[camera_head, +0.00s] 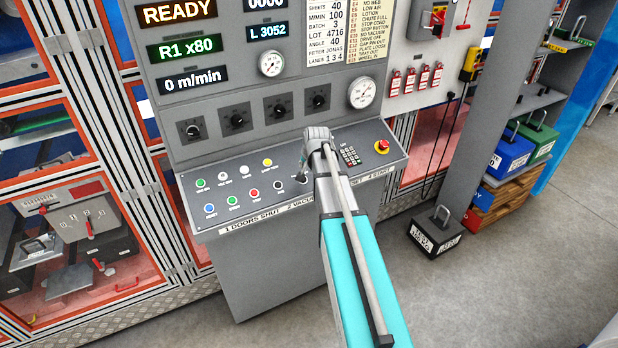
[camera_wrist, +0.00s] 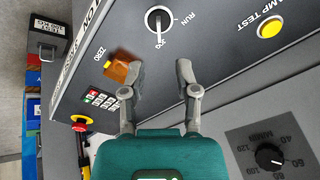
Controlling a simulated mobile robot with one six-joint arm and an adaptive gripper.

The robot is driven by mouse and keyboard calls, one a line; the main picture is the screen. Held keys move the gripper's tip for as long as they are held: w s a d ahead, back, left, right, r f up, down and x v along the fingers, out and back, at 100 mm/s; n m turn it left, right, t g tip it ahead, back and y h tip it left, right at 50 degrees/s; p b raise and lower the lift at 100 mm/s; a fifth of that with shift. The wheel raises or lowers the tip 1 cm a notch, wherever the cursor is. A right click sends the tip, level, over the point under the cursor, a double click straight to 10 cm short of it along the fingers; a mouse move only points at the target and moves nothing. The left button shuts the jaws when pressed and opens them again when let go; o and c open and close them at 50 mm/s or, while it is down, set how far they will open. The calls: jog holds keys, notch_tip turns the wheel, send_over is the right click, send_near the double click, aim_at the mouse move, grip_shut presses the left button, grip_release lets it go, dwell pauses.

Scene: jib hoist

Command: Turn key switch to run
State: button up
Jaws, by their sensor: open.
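The key switch (camera_wrist: 160,20) is a round silver bezel on the grey sloped console, at the top of the wrist view. Its narrow key points down toward a partly covered label that looks like JOG; the RUN label (camera_wrist: 181,25) lies to its right. My gripper (camera_wrist: 157,72) is open and empty, its two fingers apart just below the switch in the wrist view, and I see no contact.
An amber part (camera_wrist: 122,68) near ZERO and a keypad (camera_wrist: 101,98) lie left of my fingers. A red emergency stop (camera_head: 382,146) is at the console's right end. A yellow lamp-test button (camera_wrist: 270,27) and several knobs (camera_head: 278,108) are nearby. A black weight (camera_head: 436,232) stands on the floor.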

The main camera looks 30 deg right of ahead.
aim_at(306, 178)
jog(key=shift+b+x, duration=2.5)
jog(key=shift+x, duration=0.65)
grip_shut()
jog(key=shift+d, duration=0.25)
jog(key=shift+a, duration=0.1)
